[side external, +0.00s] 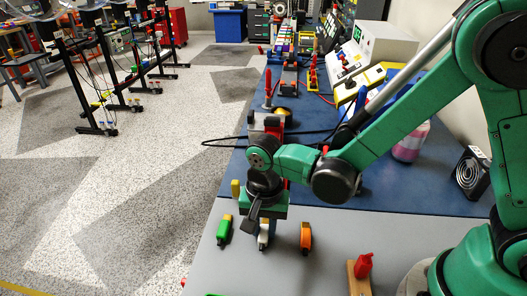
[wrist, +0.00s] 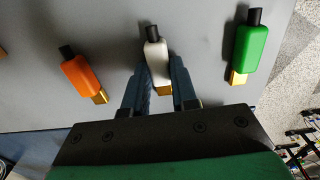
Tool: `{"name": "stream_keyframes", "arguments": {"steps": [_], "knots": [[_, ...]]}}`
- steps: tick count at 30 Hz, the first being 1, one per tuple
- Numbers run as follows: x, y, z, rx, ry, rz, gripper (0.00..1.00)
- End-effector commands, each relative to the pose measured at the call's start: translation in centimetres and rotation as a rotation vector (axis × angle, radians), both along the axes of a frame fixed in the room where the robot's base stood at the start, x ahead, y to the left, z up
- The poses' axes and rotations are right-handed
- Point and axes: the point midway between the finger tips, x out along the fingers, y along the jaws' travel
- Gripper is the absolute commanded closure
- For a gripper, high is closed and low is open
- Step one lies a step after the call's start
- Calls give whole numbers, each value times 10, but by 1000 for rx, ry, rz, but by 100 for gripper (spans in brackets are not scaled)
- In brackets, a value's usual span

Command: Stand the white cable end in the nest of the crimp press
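The white cable end (side external: 263,234) is on the grey table between a green and an orange one. In the wrist view the white cable end (wrist: 156,58) has a black tip at its far end and a gold end toward my gripper. My gripper (wrist: 160,82) is open, with one blue-grey finger on each side of the white cable end and slim gaps beside it. In the side view my gripper (side external: 255,222) is low over it and partly hides it. I cannot tell for sure which item is the crimp press or see its nest.
The green cable end (side external: 224,229) and the orange cable end (side external: 306,237) lie to either side. A red piece on a wooden block (side external: 360,276) stands at front right. A red and grey device (side external: 268,123) stands behind my gripper, near a black cable. Grey table between is bare.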

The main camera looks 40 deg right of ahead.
Motion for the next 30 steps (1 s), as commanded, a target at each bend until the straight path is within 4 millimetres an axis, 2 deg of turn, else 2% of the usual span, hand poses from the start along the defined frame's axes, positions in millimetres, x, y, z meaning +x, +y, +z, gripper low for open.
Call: {"name": "stream_keyframes", "arguments": {"steps": [11,17,20,30], "knots": [[0,0,2,0,0,0,100],[0,0,16,0,0,0,100],[-1,0,32,0,0,0,100],[-1,0,121,0,0,0,100]]}}
